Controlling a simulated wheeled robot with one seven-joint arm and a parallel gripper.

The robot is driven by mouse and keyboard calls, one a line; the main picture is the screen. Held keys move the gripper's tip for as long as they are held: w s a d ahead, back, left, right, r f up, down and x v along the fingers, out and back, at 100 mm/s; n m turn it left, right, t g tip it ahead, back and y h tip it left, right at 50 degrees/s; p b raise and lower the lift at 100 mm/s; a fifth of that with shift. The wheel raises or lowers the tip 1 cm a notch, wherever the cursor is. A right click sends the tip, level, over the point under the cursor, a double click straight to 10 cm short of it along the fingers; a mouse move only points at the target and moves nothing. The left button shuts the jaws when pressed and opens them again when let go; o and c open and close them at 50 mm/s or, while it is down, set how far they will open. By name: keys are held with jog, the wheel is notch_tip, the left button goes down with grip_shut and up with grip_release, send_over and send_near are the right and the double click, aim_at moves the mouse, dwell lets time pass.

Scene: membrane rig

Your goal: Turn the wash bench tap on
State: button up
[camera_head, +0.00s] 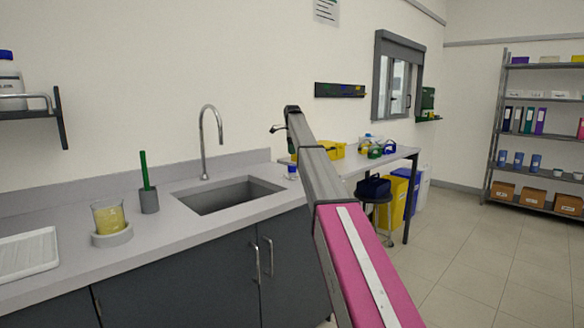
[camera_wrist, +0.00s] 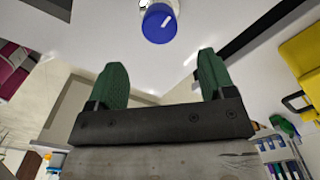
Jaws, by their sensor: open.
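The wash bench tap (camera_head: 205,140) is a tall silver gooseneck behind the sink basin (camera_head: 230,196), on the grey bench top. I make out no separate lever or knob on it. My arm reaches up and forward to the right of the tap, with its end at about the height of the spout. My gripper (camera_wrist: 161,62) shows in the wrist view with its two green fingers wide apart and nothing between them. It is apart from the tap, and the head view hardly shows the fingers. I cannot make out the tap in the wrist view.
A small blue-and-white container (camera_head: 292,172) stands right of the sink, near my arm. A beaker of yellow liquid (camera_head: 109,217), a green-handled brush in a grey holder (camera_head: 149,199) and a white tray (camera_head: 28,254) stand to the left. A blue-capped container (camera_wrist: 158,23) lies beyond my fingers.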

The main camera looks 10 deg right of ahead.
aim_at(292, 166)
notch_tip(292, 166, down, 9)
jog(key=shift+f, duration=0.1)
dwell(0.3)
jog(key=c, duration=0.9)
